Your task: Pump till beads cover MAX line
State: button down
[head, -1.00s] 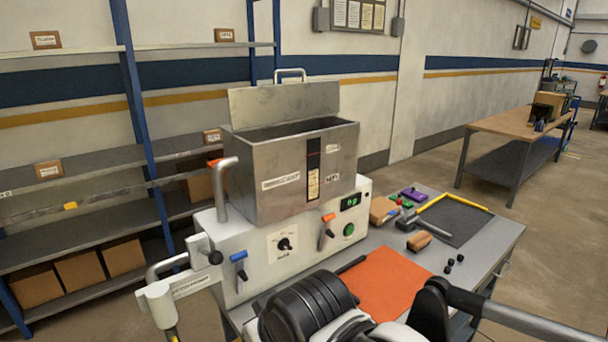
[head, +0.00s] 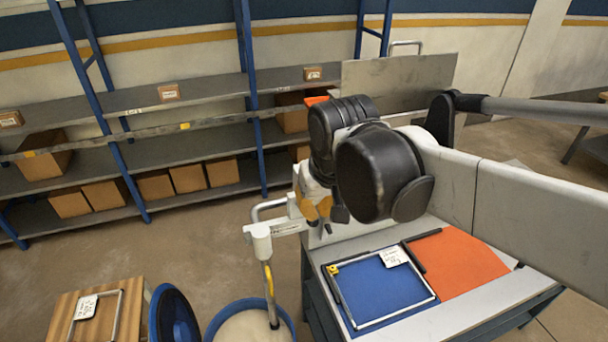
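The washer's tank is almost wholly hidden behind my arm; its raised grey metal lid (head: 405,88) shows at the upper right. The sight strip and MAX line are hidden. A white pump fitting (head: 258,238) with a grey loop handle stands left of my gripper, with a rod and yellow hose going down into a blue bucket (head: 292,318). Pale contents, likely beads (head: 243,328), show inside the bucket. My gripper (head: 316,209) points down by the machine's left side, close to the white arm of the fitting. Contact and finger opening are unclear.
A bench carries a blue mat (head: 382,288) with a metal frame and an orange mat (head: 458,262). A blue round lid (head: 174,318) and a wooden stand (head: 92,312) are at lower left. Shelves with boxes (head: 188,178) line the back wall. Floor between is clear.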

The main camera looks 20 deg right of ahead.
jog(key=w+r+g+p, duration=0.1)
jog(key=w+r+p, duration=0.4)
jog(key=r+p, duration=0.1)
jog(key=shift+w+a+r+g, duration=0.3)
jog(key=shift+a+r, duration=0.15)
jog(key=shift+r, duration=0.15)
jog(key=shift+s+d+b+x, duration=0.15)
jog(key=shift+s+b+x, duration=0.1)
jog(key=shift+x, duration=2.05)
jog(key=shift+s+d+b+x, duration=0.15)
jog(key=shift+s+b+x, duration=0.1)
jog(key=shift+x, duration=2)
jog(key=shift+s+d+b+x, duration=0.2)
jog(key=shift+s+b+x, duration=0.05)
jog(key=shift+x, duration=2.05)
jog(key=shift+f, duration=0.2)
jog(key=shift+s+f+t+b, duration=0.35)
jog(key=shift+t+b, duration=0.05)
jog(key=shift+b, duration=0.1)
